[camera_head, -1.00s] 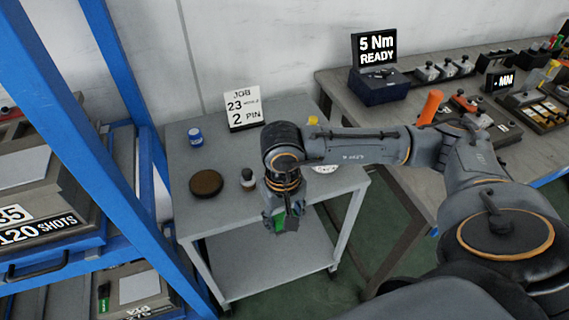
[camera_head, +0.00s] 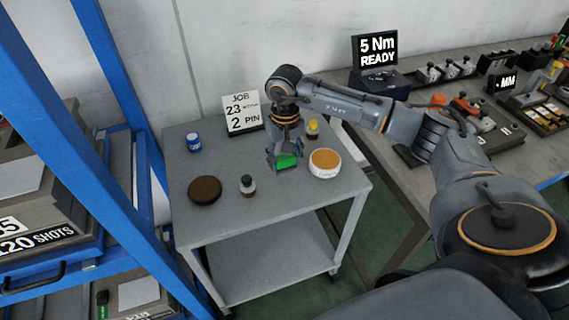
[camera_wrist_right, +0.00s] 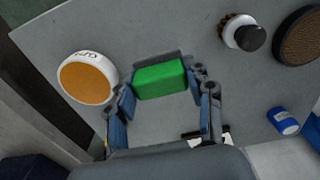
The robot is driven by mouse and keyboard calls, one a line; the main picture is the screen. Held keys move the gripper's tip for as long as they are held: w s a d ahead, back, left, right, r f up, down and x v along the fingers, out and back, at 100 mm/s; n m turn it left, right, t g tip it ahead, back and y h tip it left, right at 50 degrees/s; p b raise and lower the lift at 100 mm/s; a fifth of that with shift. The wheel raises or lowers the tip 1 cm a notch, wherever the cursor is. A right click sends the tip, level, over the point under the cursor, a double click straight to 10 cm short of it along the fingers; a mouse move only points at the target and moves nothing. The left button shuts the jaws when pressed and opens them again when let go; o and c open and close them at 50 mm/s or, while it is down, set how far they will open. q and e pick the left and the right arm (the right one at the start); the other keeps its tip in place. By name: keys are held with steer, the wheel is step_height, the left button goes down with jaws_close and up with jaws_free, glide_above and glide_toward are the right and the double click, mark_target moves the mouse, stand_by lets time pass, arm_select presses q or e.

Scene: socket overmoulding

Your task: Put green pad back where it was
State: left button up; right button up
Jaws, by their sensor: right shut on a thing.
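The green pad (camera_head: 287,161) is a small bright green block. My right gripper (camera_head: 284,156) is shut on it above the small grey table (camera_head: 225,225), between a small dark-capped bottle and a round white tin. In the right wrist view the green pad (camera_wrist_right: 160,79) sits between the two fingers of the right gripper (camera_wrist_right: 163,95). Whether the pad touches the tabletop is hard to tell. My left gripper is not in view.
On the table are a white tin with orange top (camera_head: 325,162), a dark-capped bottle (camera_head: 247,185), a brown round pad (camera_head: 205,190), a blue jar (camera_head: 193,142), a yellow-capped bottle (camera_head: 313,130) and a job sign (camera_head: 242,113). The table's front is clear. A blue rack (camera_head: 88,200) stands left.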

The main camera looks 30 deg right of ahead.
mark_target(285, 167)
steer(key=shift+w+d+f, duration=0.15)
steer(key=shift+w+f, duration=0.25)
steer(key=shift+f, duration=0.05)
step_height(285, 167, down, 3)
steer(key=shift+w+d+p, duration=0.1)
steer(key=shift+p, duration=0.5)
steer(key=shift+f, duration=0.35)
steer(key=o, duration=1.1)
steer(key=shift+o, duration=0.2)
